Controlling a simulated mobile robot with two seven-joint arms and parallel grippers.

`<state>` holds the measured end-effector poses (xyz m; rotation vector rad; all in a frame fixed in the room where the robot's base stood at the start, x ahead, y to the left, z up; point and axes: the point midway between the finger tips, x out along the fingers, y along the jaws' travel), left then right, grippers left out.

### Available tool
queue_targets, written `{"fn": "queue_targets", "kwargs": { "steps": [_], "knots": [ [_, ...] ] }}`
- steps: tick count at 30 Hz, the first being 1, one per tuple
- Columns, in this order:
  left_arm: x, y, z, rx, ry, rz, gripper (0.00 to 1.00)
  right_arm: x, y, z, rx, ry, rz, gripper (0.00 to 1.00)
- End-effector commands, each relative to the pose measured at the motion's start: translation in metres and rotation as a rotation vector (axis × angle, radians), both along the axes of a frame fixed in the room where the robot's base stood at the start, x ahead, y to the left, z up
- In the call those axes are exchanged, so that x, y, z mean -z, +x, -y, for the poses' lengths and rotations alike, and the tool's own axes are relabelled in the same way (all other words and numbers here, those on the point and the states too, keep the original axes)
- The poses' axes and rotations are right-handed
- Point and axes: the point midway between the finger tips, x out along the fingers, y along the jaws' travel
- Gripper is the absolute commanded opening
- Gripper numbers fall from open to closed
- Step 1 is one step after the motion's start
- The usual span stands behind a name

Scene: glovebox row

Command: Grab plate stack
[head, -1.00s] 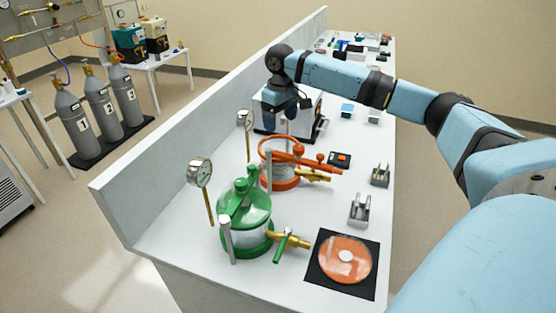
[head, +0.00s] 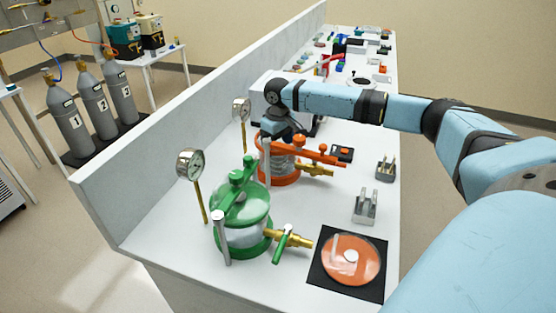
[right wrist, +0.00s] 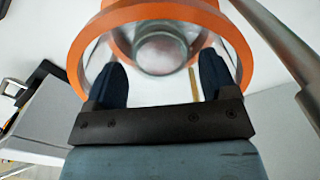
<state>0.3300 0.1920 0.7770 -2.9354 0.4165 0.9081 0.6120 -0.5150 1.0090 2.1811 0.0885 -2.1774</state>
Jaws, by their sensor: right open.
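My right gripper (head: 284,137) is over the open orange-rimmed glass vessel (head: 279,179), pointing down. In the right wrist view its two dark fingers (right wrist: 163,72) are apart, inside the outline of the orange rim (right wrist: 237,35). A round, clear-grey stack-like object (right wrist: 160,48) shows inside the vessel between and beyond the fingertips; I take it for the plate stack, though single plates cannot be made out. I cannot tell how deep the fingers are. The gripper partly hides the vessel's mouth in the head view. My left gripper is not in view.
An orange-rimmed lid (head: 351,260) lies on a black mat (head: 318,282) at the bench's front. A closed green vessel (head: 240,224) stands nearer, with gauges (head: 190,164) on stems along the back wall. Metal holders (head: 365,208) stand to the right.

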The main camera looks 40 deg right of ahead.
Motion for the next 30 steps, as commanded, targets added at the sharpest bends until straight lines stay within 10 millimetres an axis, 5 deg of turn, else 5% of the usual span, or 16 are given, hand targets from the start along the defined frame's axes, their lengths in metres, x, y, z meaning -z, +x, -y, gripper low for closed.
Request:
{"fn": "queue_targets", "kwargs": {
  "steps": [7, 17, 22, 30],
  "knots": [
    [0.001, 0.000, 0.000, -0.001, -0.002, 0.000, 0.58, 0.039, 0.000, 0.000, 0.000, 0.000, -0.003, 0.79],
    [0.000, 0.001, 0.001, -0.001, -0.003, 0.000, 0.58, 0.046, 0.000, 0.000, -0.001, 0.000, -0.001, 0.79],
    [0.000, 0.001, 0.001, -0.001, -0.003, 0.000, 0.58, 0.046, 0.000, 0.000, -0.001, 0.000, -0.001, 0.39],
    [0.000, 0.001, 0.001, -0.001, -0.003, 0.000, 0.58, 0.045, 0.000, 0.000, -0.001, 0.000, 0.000, 0.37]
  ]
}}
